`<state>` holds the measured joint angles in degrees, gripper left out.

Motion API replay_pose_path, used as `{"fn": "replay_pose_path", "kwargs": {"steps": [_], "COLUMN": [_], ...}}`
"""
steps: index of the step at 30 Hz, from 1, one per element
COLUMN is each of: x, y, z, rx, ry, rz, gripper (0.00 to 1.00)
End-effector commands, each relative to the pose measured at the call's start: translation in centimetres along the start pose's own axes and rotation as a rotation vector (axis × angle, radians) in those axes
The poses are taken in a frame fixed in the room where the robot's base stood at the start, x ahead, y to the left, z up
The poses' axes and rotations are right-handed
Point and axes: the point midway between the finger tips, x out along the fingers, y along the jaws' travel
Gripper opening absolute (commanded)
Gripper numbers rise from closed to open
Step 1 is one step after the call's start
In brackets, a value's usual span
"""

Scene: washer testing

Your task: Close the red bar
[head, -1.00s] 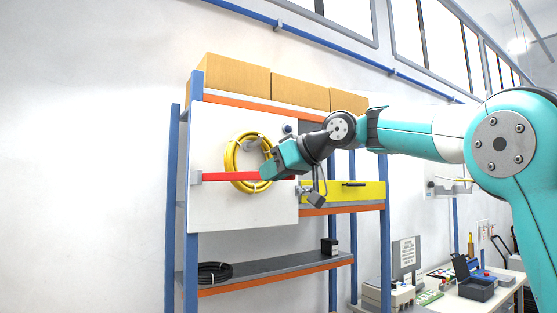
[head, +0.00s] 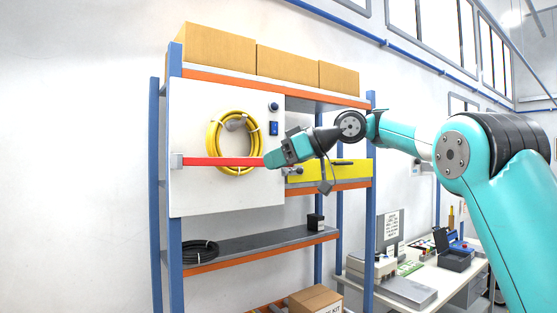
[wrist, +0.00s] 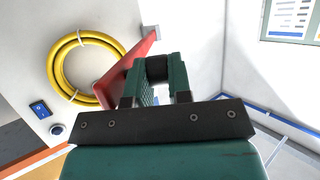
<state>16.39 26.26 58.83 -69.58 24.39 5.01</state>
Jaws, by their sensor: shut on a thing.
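The red bar (head: 222,161) runs nearly level across the lower part of the yellow hose coil (head: 210,138) on the white panel (head: 225,198). Its left end meets a grey bracket (head: 177,161). My gripper (head: 271,160) is shut on its right end, near the panel's right edge. In the wrist view the bar (wrist: 122,72) runs from the bracket to the green fingers (wrist: 157,82), at an angle to the panel. The left finger hides the bar's gripped end.
Cardboard boxes (head: 285,63) top the rack. A bench (head: 430,285) stands at right.

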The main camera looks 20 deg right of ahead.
Motion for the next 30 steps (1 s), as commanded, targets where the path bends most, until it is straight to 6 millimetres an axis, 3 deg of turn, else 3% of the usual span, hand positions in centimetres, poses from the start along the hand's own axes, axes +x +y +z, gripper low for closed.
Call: {"fn": "replay_pose_path", "kwargs": {"steps": [1, 2, 3, 14, 24, 30], "x": [0.0, 0.0, 0.0, -0.8, -6.3, -7.6], "y": [-0.1, -0.1, -0.1, 0.1, 0.2, 0.0], "z": [-0.2, -0.2, -0.2, 0.0, -0.1, -0.1], "rx": [-0.002, -0.002, -0.002, -0.001, -0.002, -0.001], "ry": [0.006, 0.006, 0.006, 0.004, 0.005, 0.004], "rz": [0.0, 0.0, 0.0, 0.004, 0.005, 0.002], "gripper": [0.0, 0.21, 0.3, 0.3, 0.3, 0.3]}}
